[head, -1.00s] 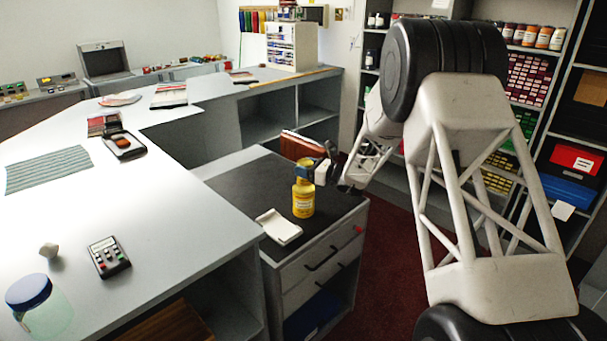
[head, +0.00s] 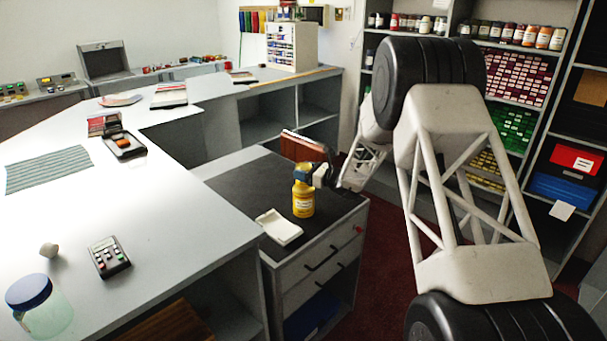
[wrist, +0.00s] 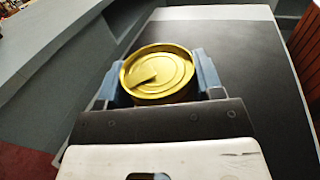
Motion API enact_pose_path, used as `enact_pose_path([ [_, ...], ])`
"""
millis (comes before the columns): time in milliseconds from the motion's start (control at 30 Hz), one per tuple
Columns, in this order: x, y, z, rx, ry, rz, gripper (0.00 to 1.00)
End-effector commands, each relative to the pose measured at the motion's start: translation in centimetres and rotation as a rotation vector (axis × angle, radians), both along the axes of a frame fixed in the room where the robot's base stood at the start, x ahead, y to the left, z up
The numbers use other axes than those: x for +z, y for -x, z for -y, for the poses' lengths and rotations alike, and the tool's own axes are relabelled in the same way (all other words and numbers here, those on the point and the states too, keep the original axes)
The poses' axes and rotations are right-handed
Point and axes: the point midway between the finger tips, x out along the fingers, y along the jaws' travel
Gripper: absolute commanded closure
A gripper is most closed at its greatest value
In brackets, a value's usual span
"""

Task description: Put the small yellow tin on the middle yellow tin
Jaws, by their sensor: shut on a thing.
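My gripper (head: 305,173) is above the dark top of the drawer cabinet, its blue fingers closed around the small yellow tin. In the wrist view the small yellow tin (wrist: 158,72) shows its round gold lid between the two fingers (wrist: 160,82). In the head view the fingers mostly cover it. The middle yellow tin (head: 303,201) stands upright with a pale label on the cabinet top, directly below my gripper. The small tin appears right over it; whether they touch cannot be told. In the wrist view the middle tin is hidden.
The cabinet's black top (head: 245,190) has free room left of the tin. A brown-red box-like object (head: 308,148) stands behind my gripper. The pale counter (head: 180,215) runs along the left.

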Motion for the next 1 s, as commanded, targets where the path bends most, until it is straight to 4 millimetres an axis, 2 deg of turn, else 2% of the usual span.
enact_pose_path([
  [100, -0.68, -0.02, 0.0, 0.0, -0.001, 0.0, 0.71],
  [567, -1.1, -0.02, 0.0, 0.0, 0.0, 0.001, 0.71],
  [600, -1.12, -0.01, 0.0, 0.0, 0.0, 0.001, 0.35],
  [733, -1.11, -0.01, 0.0, 0.0, 0.0, 0.001, 0.15],
  [1000, -1.09, -0.01, 0.0, 0.0, 0.0, 0.001, 0.14],
])
